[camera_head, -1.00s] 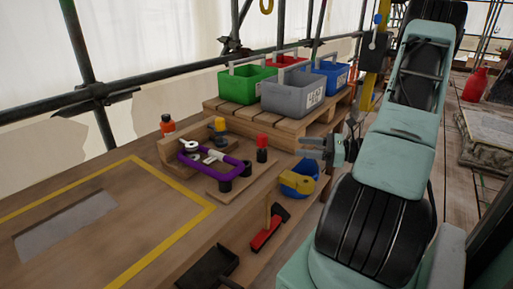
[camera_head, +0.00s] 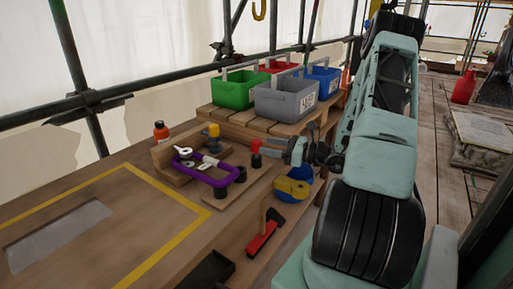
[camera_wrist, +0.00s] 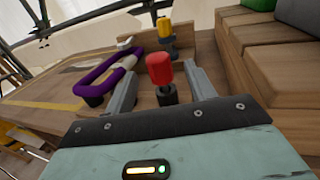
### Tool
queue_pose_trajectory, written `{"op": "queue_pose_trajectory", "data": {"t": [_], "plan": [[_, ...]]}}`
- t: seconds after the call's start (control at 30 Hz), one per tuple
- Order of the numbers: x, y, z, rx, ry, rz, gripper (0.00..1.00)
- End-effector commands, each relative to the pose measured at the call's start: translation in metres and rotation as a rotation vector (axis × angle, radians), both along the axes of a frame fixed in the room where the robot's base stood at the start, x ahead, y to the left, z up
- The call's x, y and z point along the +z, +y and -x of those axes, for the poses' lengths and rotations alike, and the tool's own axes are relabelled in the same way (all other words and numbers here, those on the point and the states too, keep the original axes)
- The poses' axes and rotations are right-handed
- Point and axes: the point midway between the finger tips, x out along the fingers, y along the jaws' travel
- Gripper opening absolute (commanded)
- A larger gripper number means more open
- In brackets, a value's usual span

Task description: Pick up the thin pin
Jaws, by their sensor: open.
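A pin with a red head (camera_head: 256,146) and a dark lower part stands upright on the wooden bench board. In the wrist view the red-headed pin (camera_wrist: 160,70) shows between my two fingers, with a gap on each side. A yellow-topped pin (camera_head: 213,131) stands further back, and it also shows in the wrist view (camera_wrist: 165,32). I cannot tell for sure which is the thin pin. My gripper (camera_head: 270,148) is open and empty, low at the right side of the red-headed pin. Its far finger is partly hidden in the head view.
A purple loop (camera_head: 215,180) lies left of the red-headed pin. Green (camera_head: 232,95), grey (camera_head: 285,103), red and blue bins stand on a pallet behind. The taped area is mostly clear.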

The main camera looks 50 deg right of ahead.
Motion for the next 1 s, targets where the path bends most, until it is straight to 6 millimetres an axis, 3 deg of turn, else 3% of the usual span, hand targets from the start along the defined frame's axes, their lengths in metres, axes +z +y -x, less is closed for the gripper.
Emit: {"op": "queue_pose_trajectory", "data": {"t": [0.3, 0.63, 0.67, 0.8, 0.83, 1.0], "plan": [[0.001, 0.016, -0.039, 0.003, -0.001, 0.001, 0.55], [0.000, 0.019, -0.047, 0.001, 0.000, 0.001, 0.55], [0.000, 0.019, -0.047, 0.001, 0.000, 0.001, 0.49], [0.000, 0.019, -0.047, 0.001, -0.001, 0.001, 0.10], [0.000, 0.019, -0.047, 0.001, -0.001, 0.001, 0.06], [0.000, 0.019, -0.047, 0.001, -0.001, 0.001, 0.06]]}}
